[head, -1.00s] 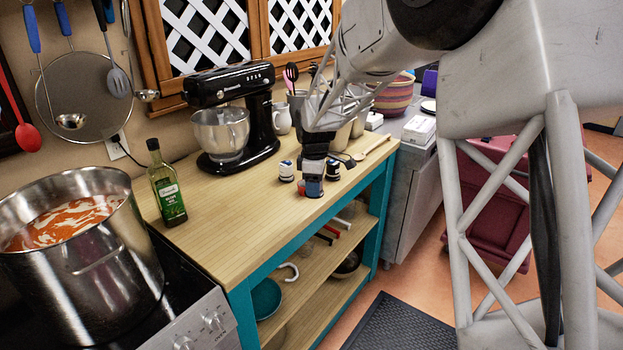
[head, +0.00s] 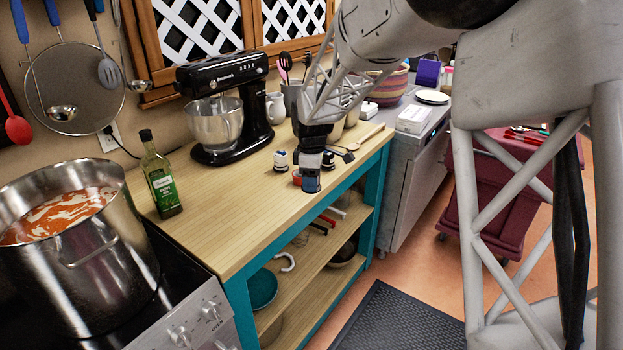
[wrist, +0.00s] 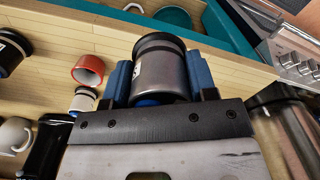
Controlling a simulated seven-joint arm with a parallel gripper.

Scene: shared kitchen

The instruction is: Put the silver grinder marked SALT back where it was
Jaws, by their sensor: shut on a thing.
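In the wrist view, my gripper (wrist: 158,85) has its blue fingers shut around a silver grinder (wrist: 160,75) with a dark end. Part of a white marking shows at the grinder's left side, but I cannot read it. In the head view, my gripper (head: 311,183) is low near the front edge of the wooden counter (head: 230,225). The grinder is mostly hidden by the fingers there, and I cannot tell whether it touches the counter.
A small white shaker (wrist: 83,100), a red round container (wrist: 88,69) and a black-and-white jar (wrist: 12,50) stand close by. An oil bottle (head: 161,178), black mixer (head: 228,110) and soup pot (head: 85,240) are further left. Bare counter lies between bottle and gripper.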

